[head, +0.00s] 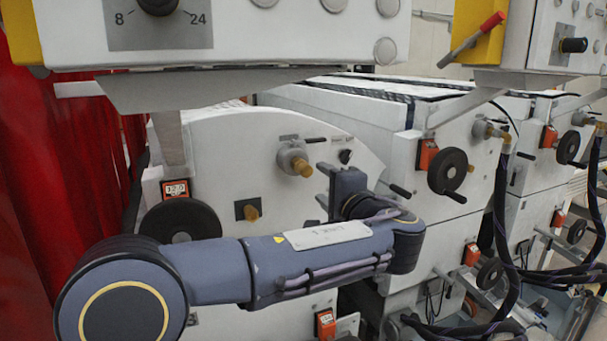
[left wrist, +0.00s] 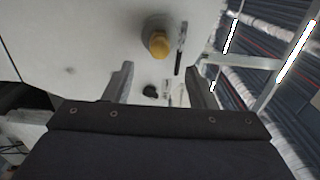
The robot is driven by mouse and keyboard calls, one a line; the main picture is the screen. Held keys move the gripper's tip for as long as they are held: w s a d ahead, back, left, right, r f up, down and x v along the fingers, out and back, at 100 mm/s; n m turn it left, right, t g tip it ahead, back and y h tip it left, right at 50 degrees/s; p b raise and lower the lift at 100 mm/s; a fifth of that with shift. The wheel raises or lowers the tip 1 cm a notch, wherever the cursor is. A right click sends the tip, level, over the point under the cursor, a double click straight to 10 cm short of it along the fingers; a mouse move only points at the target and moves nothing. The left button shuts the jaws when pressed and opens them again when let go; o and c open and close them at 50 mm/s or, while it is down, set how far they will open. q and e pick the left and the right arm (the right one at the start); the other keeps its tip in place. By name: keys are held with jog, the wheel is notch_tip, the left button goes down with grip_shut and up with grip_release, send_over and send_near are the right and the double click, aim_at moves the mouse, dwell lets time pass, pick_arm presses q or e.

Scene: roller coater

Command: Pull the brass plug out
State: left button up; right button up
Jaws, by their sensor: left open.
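A brass plug (head: 302,167) sits in a round silver fitting (head: 289,156) on the white side panel of the near machine. It also shows in the left wrist view (left wrist: 159,43), beyond the fingertips and near the top. My left gripper (head: 325,170) is just right of the plug and slightly below it in the head view, its body partly hidden by my arm. In the left wrist view its two fingers (left wrist: 159,70) are apart with nothing held between them, and the plug is clear of both. My right gripper is in neither view.
A second brass knob (head: 250,212) on a dark square plate sits lower left. A black handwheel (head: 180,220) is at the panel's left, and another (head: 447,171) is at right. A control box (head: 210,30) overhangs above. A red curtain (head: 60,180) borders the left.

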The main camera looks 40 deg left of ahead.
aim_at(308, 173)
pick_arm(q)
jog(key=shift+a, duration=0.1)
jog(key=p+x, duration=0.1)
jog(key=x, duration=0.4)
jog(key=shift+r, duration=0.1)
jog(key=x, duration=0.3)
jog(key=shift+w+a, duration=0.3)
jog(key=shift+a, duration=0.1)
jog(key=shift+b, duration=0.8)
dwell(0.6)
grip_shut()
dwell(0.5)
jog(key=shift+d, duration=0.15)
